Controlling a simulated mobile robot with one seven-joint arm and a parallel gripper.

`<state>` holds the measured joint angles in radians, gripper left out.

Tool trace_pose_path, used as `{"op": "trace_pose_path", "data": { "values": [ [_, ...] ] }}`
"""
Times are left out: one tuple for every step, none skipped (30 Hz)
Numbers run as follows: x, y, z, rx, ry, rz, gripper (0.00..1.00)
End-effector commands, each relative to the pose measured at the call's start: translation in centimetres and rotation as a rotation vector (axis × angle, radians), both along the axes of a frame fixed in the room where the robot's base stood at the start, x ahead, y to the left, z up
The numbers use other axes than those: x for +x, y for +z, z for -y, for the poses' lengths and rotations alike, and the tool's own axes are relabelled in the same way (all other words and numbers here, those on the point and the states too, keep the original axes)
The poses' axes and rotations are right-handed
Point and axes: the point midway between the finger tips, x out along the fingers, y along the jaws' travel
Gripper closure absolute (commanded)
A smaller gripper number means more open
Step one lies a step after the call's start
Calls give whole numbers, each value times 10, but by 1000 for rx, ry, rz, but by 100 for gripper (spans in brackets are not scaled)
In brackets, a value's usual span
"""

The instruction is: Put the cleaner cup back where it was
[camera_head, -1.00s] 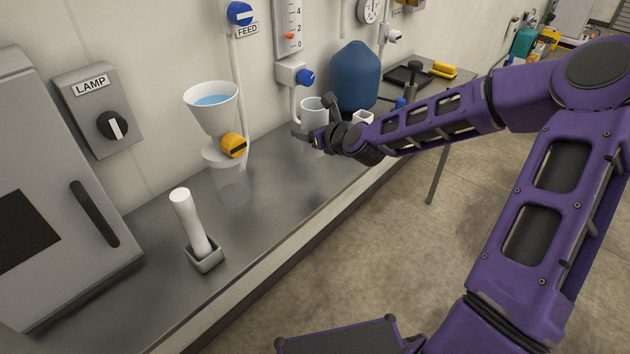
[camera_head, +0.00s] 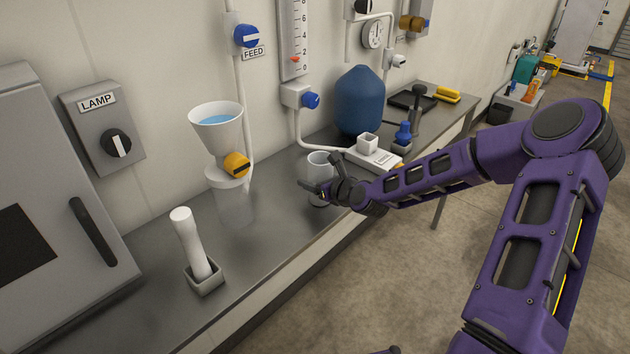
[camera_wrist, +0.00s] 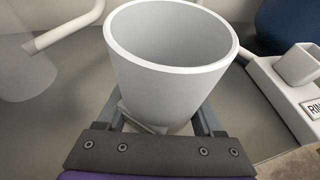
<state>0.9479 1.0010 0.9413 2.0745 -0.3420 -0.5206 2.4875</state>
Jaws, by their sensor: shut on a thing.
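A plain pale grey-white cup (camera_head: 319,161), taken to be the cleaner cup, is upright in my gripper (camera_head: 326,188). In the wrist view the cup (camera_wrist: 172,85) fills the middle, with the fingers on both sides of its lower part. Its inside looks empty, though the bottom is hard to see. The cup is over the grey counter (camera_head: 262,232), left of the blue tank. I cannot tell whether its base touches the counter. My gripper and arm hide part of its lower side.
A white stand (camera_head: 372,159) with a small square holder is just right of the cup. The blue tank (camera_head: 360,100) is behind.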

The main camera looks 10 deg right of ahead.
Motion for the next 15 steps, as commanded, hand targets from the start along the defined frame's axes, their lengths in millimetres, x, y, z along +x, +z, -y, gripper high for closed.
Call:
{"op": "trace_pose_path", "data": {
  "values": [
    [0,0,0,0,0,0,100],
    [0,0,0,0,0,0,100],
    [0,0,0,0,0,0,100],
    [0,-1,0,1,0,0,100],
    [0,-3,0,1,0,0,100],
    [0,-4,0,1,0,0,100],
    [0,-3,0,0,-1,0,26],
    [0,-2,0,0,-1,0,21],
    [0,-2,0,0,-1,0,14],
    [0,-2,0,0,-1,0,8],
    [0,-2,0,0,-1,0,3],
    [0,-2,0,0,-1,0,2],
    [0,-2,0,0,0,-1,2],
    [0,-2,0,0,0,0,2],
    [0,-2,0,0,-1,0,2]
  ]
}}
